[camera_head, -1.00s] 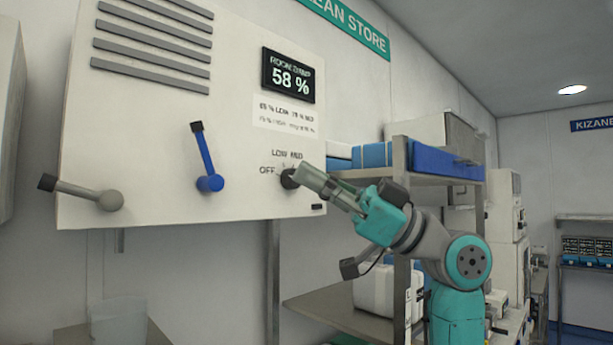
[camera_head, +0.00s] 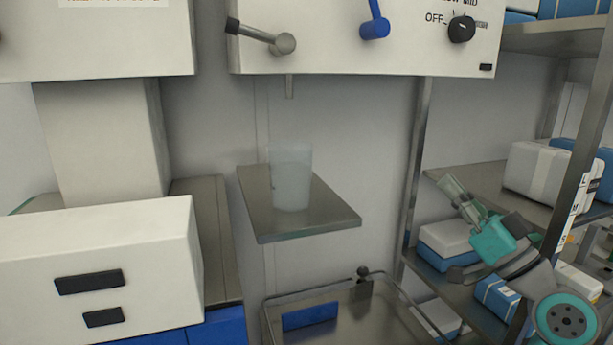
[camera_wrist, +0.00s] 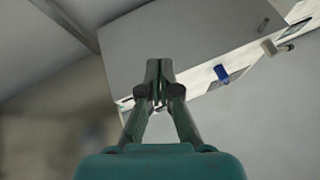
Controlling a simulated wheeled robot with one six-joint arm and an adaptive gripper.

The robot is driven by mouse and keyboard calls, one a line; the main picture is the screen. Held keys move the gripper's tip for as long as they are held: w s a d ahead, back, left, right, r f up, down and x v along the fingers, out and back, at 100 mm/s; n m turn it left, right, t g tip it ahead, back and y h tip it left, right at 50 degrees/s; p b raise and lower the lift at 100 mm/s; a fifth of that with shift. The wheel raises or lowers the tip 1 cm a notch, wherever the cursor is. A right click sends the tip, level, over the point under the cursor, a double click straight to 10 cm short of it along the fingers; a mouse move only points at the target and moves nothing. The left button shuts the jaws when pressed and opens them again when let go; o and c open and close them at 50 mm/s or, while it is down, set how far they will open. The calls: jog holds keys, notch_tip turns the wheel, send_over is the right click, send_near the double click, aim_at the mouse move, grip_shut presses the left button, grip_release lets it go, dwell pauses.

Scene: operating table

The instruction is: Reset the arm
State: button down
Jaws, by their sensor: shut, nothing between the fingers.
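My gripper (camera_head: 447,186) is at the right of the head view, in front of the shelving rack, below the wall panel. Its fingers are together and empty, pointing up and to the left. The wrist view also shows the closed fingers (camera_wrist: 159,68), with the underside of the wall panel (camera_wrist: 190,55) beyond them. They touch nothing that I can see. The black knob (camera_head: 461,29) on the panel is above the gripper and apart from it. The blue lever (camera_head: 375,27) and the grey lever (camera_head: 262,37) are on the same panel.
A translucent container (camera_head: 291,178) stands on a small metal shelf (camera_head: 310,232) left of my gripper. Rack shelves (camera_head: 480,187) with white and blue boxes are close around my arm. A metal tray (camera_head: 385,315) lies below. A white drawer unit (camera_head: 150,255) is at the left.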

jog(key=s+f+m+h, duration=0.2)
jog(key=f+m+h, duration=0.1)
jog(key=f, duration=0.6)
jog(key=s+a+f+m+h, duration=0.15)
jog(key=f+h, duration=0.25)
jog(key=f, duration=0.5)
jog(key=s+d+f+m+h, duration=0.1)
jog(key=s+f+m+h, duration=0.2)
jog(key=f, duration=0.7)
jog(key=s+a+f+m+g+h, duration=0.1)
jog(key=s+a+f+g+h, duration=0.15)
jog(key=s+f, duration=1.05)
jog(key=s+a+f+n+g, duration=0.1)
jog(key=s+n, duration=0.1)
jog(key=s, duration=1.1)
jog(key=s+a+f+n+g, duration=0.1)
jog(key=s+n+g, duration=0.1)
jog(key=s, duration=1.1)
jog(key=shift+s+a+f, duration=0.3)
jog(key=shift+s+f, duration=0.1)
jog(key=c, duration=1.4)
grip_release()
jog(key=shift+s+r+n, duration=0.1)
jog(key=shift+s+n, duration=0.15)
jog(key=shift+s, duration=0.05)
jog(key=shift+o, duration=0.2)
